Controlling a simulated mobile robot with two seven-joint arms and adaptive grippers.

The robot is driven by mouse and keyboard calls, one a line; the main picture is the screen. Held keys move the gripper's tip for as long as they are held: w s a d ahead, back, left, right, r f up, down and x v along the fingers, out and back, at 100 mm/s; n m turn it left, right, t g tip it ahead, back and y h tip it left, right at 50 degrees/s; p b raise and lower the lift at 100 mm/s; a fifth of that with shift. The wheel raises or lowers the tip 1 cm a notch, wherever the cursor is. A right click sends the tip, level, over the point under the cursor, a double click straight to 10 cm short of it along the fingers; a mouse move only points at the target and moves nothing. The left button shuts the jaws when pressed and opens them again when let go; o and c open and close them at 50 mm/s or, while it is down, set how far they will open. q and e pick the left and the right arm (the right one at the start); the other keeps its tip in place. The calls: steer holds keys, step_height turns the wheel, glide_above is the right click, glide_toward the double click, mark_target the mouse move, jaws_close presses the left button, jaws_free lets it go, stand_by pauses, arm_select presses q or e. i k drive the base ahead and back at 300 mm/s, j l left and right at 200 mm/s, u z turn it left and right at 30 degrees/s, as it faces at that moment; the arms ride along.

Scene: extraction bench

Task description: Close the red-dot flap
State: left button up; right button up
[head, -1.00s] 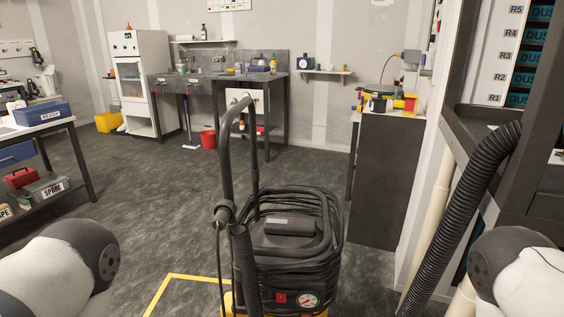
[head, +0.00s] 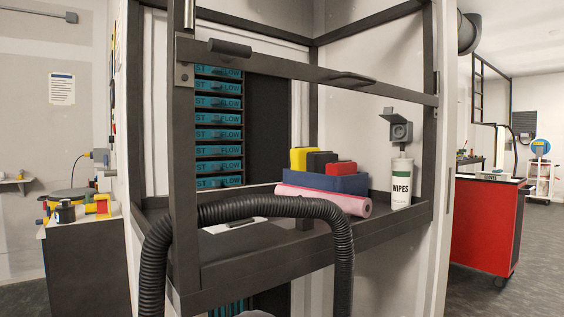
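I see no red dot on any flap in the head view, so I cannot tell which thing is the red-dot flap. A small grey wall box (head: 399,132) on the back right wall of the bench bay has a lid (head: 402,114) that stands raised, tilted outward above its round face. Neither of my grippers is in view.
A black ribbed hose (head: 285,207) arches across the bay's front. A dark-framed shelf (head: 290,258) holds a WIPES canister (head: 401,184), a pink roll (head: 336,202), a blue box (head: 322,182) and smaller coloured blocks. A handled crossbar (head: 300,75) spans above. A red cabinet (head: 487,226) stands right.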

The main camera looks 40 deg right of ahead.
mark_target(389, 115)
steer(key=z, duration=2.2)
steer(key=i+l+u, duration=0.3)
steer(key=i+l, duration=0.9)
